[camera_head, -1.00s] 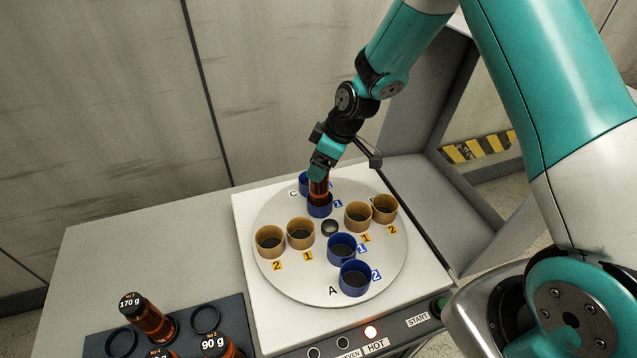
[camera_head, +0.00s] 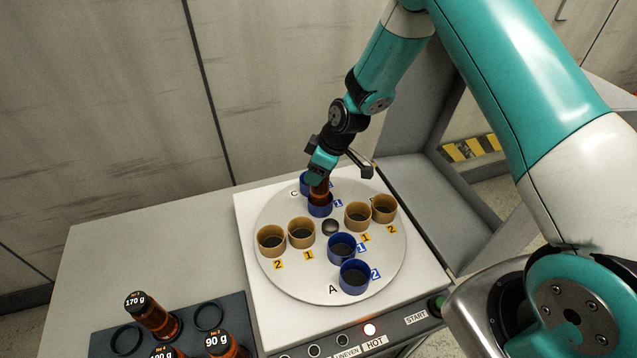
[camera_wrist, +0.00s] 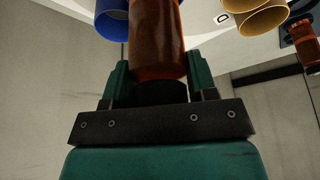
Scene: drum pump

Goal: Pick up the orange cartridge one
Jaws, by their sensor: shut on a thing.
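My gripper (camera_head: 321,168) points down over the far side of the round plate and is shut on an amber-orange cartridge (camera_head: 319,193). The cartridge's lower end is at the blue cup marked 1 (camera_head: 320,210), near letter C; whether it rests on the cup's bottom is hidden. In the wrist view the cartridge (camera_wrist: 157,42) sits between the two green fingers of my gripper (camera_wrist: 160,80). Other amber cartridges with dark, weight-marked caps stand at the lower left, one reading 170 g (camera_head: 155,315) and one 90 g (camera_head: 222,345).
The cartridges at the lower left stand in a dark rack (camera_head: 185,338) with open rings. A front panel has a lit lamp by HOT and a START button (camera_head: 437,306).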

